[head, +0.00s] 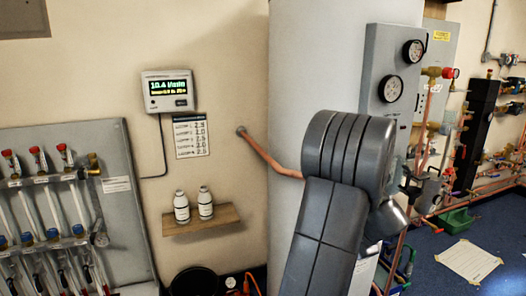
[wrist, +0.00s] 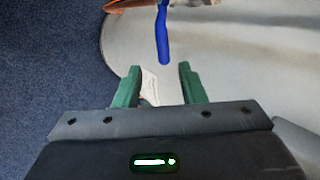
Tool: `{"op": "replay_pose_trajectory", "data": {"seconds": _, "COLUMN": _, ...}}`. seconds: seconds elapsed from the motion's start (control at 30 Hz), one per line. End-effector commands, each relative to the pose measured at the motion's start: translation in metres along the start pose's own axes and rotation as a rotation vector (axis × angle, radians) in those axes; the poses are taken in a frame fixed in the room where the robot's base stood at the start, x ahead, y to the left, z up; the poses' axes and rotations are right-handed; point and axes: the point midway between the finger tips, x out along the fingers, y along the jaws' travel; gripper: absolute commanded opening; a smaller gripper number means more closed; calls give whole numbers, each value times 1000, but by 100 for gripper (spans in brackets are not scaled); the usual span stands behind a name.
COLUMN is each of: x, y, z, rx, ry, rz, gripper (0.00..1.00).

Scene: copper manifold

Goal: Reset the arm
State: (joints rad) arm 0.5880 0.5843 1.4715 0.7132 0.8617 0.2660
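My gripper (wrist: 158,84) shows in the wrist view with its two green fingers apart and nothing between them. Beyond the fingertips is a blue handle-like piece (wrist: 162,38), hanging below a copper-coloured part (wrist: 140,5) at the top edge. The fingers are apart from the blue piece. In the head view my dark grey arm rises in front of the large pale cylinder (head: 300,75); my gripper is hidden or out of that view.
A manifold panel (head: 118,135) with red and blue valves is at left. Two white bottles (head: 205,202) stand on a wooden shelf (head: 230,215). A gauge panel (head: 378,50) and copper pipework (head: 425,130) are at right. Paper (head: 468,261) lies on the blue floor.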

Motion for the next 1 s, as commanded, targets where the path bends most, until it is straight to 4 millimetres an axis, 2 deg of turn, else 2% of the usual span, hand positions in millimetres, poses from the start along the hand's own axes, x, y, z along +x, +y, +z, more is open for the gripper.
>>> {"op": "replay_pose_trajectory", "data": {"seconds": 0.03, "x": 14, "y": 1, "z": 0, "rx": -1, "ry": -3, "rz": 2, "gripper": 37}}
{"op": "replay_pose_trajectory", "data": {"seconds": 0.57, "x": 118, "y": -1, "z": 0, "rx": -6, "ry": 3, "rz": 0, "gripper": 37}}
{"op": "replay_pose_trajectory", "data": {"seconds": 0.6, "x": 111, "y": -4, "z": 0, "rx": -27, "ry": 35, "rz": -4, "gripper": 37}}
{"op": "replay_pose_trajectory", "data": {"seconds": 1.0, "x": 98, "y": -12, "z": 3, "rx": -164, "ry": 227, "rz": -8, "gripper": 37}}
